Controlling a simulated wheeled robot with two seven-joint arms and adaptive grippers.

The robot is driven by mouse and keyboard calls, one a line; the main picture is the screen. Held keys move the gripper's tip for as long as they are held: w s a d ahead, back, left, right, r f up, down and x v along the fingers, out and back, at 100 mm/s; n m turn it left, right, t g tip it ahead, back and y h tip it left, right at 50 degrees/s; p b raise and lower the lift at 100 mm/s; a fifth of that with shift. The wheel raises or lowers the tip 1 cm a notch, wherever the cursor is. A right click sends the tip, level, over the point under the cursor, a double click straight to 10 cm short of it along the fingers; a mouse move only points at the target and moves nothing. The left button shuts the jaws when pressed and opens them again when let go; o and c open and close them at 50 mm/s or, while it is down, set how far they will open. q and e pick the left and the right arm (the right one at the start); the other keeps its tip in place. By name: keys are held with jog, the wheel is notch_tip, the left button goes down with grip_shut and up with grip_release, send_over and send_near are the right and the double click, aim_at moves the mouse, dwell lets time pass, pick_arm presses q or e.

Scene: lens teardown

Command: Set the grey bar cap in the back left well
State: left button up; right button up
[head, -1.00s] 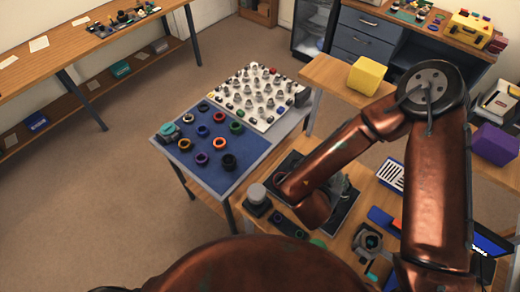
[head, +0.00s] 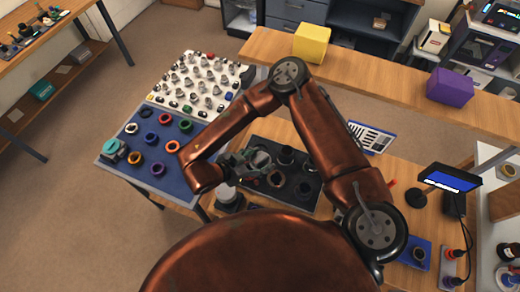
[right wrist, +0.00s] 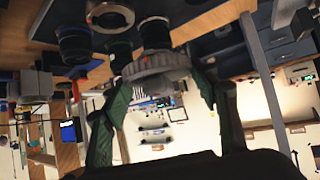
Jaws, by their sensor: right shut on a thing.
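My right gripper (head: 244,163) is at the left part of the black tray (head: 318,204) on the wooden bench. In the right wrist view its two green fingers (right wrist: 160,82) are closed on the grey bar cap (right wrist: 158,66), a ribbed round piece held across the fingertips. In the head view the cap shows as a grey disc (head: 261,160) beside the fingers. It appears raised over the tray; the exact height is unclear. The wells beneath it are partly hidden by the gripper and arm. My left gripper is not in view.
Dark round parts (head: 286,156) stand in the tray near the cap. A blue mat (head: 174,180) with several coloured rings and a white board (head: 160,98) lie left. A yellow box (head: 312,42) and a purple box (head: 450,86) stand on the shelf behind.

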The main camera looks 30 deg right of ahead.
jog(key=w+d+f, duration=0.1)
jog(key=w+f, duration=0.1)
jog(key=w, duration=0.1)
jog(key=w+d+f, duration=0.2)
jog(key=w+f, duration=0.1)
jog(key=w, duration=0.1)
jog(key=w+d+f+b, duration=0.1)
jog(key=w+d+f, duration=0.1)
jog(key=w+f, duration=0.1)
jog(key=shift+w+d+f, duration=0.1)
jog(key=shift+w, duration=0.3)
jog(key=shift+w+d+f, duration=0.1)
jog(key=shift+w+f, duration=0.1)
jog(key=shift+f, duration=0.15)
jog(key=f, duration=0.3)
jog(key=shift+w+d+f, duration=0.1)
jog(key=shift+w+f, duration=0.15)
jog(key=shift+f, duration=0.05)
jog(key=shift+f+b, duration=0.55)
jog(key=shift+f, duration=0.05)
